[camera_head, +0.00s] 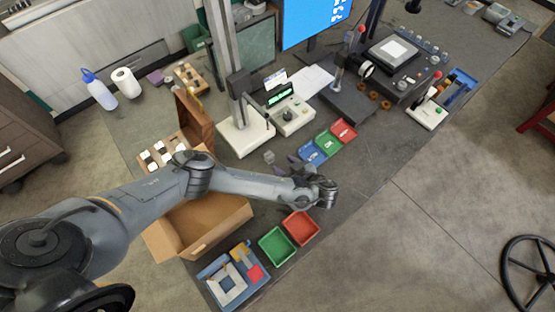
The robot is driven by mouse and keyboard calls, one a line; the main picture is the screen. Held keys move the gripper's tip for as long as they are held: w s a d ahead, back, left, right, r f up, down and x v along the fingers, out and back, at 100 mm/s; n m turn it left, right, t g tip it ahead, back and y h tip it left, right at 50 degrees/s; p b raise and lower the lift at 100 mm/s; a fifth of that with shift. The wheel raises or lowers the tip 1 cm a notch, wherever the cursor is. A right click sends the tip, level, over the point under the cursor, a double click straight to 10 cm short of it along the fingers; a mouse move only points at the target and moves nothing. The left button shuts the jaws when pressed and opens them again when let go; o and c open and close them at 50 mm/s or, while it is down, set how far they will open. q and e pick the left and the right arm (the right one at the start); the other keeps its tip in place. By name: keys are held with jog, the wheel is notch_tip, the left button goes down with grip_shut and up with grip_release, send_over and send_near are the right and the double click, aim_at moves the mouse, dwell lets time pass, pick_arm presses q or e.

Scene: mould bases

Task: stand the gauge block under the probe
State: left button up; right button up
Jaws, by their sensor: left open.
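A height gauge with a tall grey column (226,60) and a white base (246,136) stands at the middle of the bench; its probe tip is too small to make out. A small greyish block (269,156), possibly the gauge block, sits just in front of the base. My left arm reaches in from the left over a cardboard box. My left gripper (299,164) is open, to the right of the small block and apart from it; the wrist partly hides its fingers. My right gripper is not in view.
An open wooden case (196,121) with pale blocks stands left of the gauge. A readout box (291,117) is to its right. Blue, green and red trays (328,144) lie close to my gripper. Green (277,246) and red (301,228) bins stand at the front edge.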

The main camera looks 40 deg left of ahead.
pick_arm(q)
jog(key=p+v, duration=0.2)
jog(key=v, duration=0.1)
jog(key=shift+d+r, duration=0.1)
jog(key=shift+r, duration=0.1)
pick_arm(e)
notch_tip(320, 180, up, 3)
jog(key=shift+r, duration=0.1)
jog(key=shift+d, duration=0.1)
